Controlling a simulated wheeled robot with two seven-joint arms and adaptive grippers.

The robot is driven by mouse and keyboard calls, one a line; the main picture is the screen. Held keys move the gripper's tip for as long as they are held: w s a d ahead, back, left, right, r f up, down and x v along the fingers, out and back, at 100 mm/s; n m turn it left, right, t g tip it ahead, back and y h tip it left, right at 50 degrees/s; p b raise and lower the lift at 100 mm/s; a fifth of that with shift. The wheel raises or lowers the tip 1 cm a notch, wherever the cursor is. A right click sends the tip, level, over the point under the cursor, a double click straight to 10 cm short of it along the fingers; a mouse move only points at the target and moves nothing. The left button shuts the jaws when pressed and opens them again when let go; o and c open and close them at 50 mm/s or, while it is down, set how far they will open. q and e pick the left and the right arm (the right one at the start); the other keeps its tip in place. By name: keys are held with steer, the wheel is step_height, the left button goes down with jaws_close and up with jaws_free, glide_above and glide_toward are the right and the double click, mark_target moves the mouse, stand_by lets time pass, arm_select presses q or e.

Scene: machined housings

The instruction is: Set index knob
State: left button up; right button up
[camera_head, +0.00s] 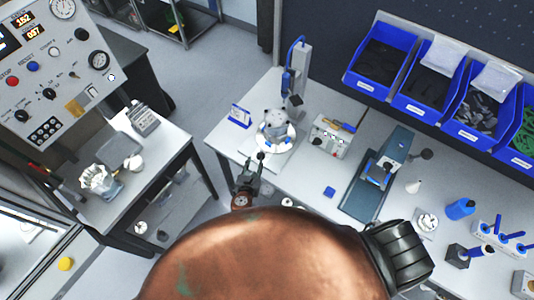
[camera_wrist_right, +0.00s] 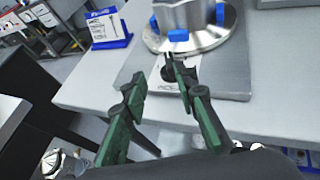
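A grey machined housing (camera_head: 276,122) sits on a round plate with blue clamps (camera_head: 275,145) on the bench. The plate also shows at the top of the wrist view (camera_wrist_right: 212,40). A small dark knob (camera_head: 260,155) is at the plate's near edge; in the wrist view the dark knob (camera_wrist_right: 168,74) sits above a partly hidden INDEX label. My right gripper (camera_head: 250,163) is just in front of the knob. Its green-backed fingers (camera_wrist_right: 154,74) are apart, with the knob close to the right-hand fingertip; I cannot tell whether they touch. My left gripper is not in view.
Blue bins (camera_head: 380,55) line the back. A side table (camera_head: 150,165) and control panel (camera_head: 45,70) are left.

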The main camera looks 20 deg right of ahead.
mark_target(260, 154)
steer(key=shift+s+d+r, duration=0.15)
steer(key=shift+s+d, duration=0.2)
steer(key=shift+s, duration=0.05)
steer(key=shift+w+d+h+b, duration=0.15)
steer(key=shift+d+h+b, duration=0.1)
steer(key=shift+h+b, duration=0.05)
steer(key=b+x, duration=0.2)
steer(key=x, duration=0.1)
steer(key=b+x, duration=0.2)
steer(key=x, duration=0.1)
steer(key=shift+a+f, duration=0.1)
steer(key=shift+f, duration=0.15)
steer(key=shift+w+d+f+b, duration=0.1)
steer(key=shift+w+d+b, duration=0.25)
steer(key=shift+w, duration=0.1)
steer(key=shift+c, duration=0.3)
jaws_close()
